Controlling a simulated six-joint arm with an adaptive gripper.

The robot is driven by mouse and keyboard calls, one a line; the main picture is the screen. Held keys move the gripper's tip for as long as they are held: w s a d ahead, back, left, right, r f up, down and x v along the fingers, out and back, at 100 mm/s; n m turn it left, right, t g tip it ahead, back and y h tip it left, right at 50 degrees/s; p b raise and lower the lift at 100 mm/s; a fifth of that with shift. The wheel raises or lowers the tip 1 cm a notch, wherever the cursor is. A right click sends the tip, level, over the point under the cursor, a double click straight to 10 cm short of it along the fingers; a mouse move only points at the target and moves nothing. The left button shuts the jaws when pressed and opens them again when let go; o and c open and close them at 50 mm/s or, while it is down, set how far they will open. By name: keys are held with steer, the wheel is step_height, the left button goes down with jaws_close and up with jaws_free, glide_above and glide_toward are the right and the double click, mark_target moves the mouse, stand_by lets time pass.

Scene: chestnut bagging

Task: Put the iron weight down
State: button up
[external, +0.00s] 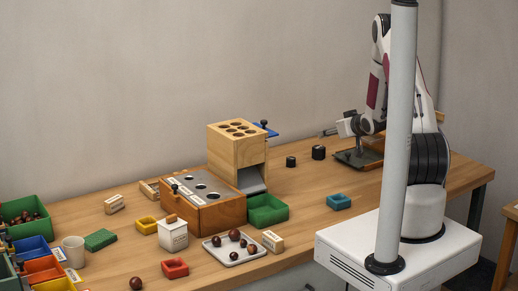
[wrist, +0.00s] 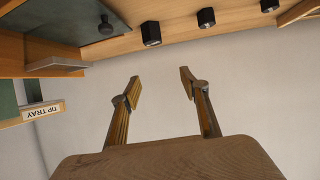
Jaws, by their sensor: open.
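My gripper (wrist: 159,82) is open in the wrist view, with nothing between its two fingers, only grey wall behind them. In the external view my gripper (external: 328,132) points left, above the back of the bench. Black weights stand apart from it: one black weight (external: 291,162) and another black weight (external: 318,152) are upright on the wood. The wrist view shows three dark blocks in a row along its top, at the left (wrist: 151,33), middle (wrist: 206,17) and right (wrist: 268,5). Which of these is the iron weight I cannot tell.
A wooden holed block (external: 237,150), a green tray (external: 268,211) and a blue tray (external: 339,202) stand on the bench. Bare wood lies around the blue tray.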

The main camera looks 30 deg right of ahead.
steer(key=s+a+r+g, duration=0.2)
steer(key=s+a+r, duration=0.45)
steer(key=r, duration=0.45)
steer(key=s+a+r+g, duration=0.2)
steer(key=s+a+r, duration=0.5)
steer(key=r, duration=0.5)
steer(key=s+a+r+g, duration=0.1)
steer(key=s+a, duration=0.4)
steer(key=s, duration=0.4)
steer(key=s+a+g+y, duration=0.1)
steer(key=s+a, duration=0.4)
steer(key=s, duration=0.5)
steer(key=s+a+r+n+g+y, duration=0.1)
steer(key=s+a, duration=0.4)
steer(key=s, duration=0.4)
steer(key=shift+s+a+r, duration=0.3)
steer(key=shift+s+a, duration=0.1)
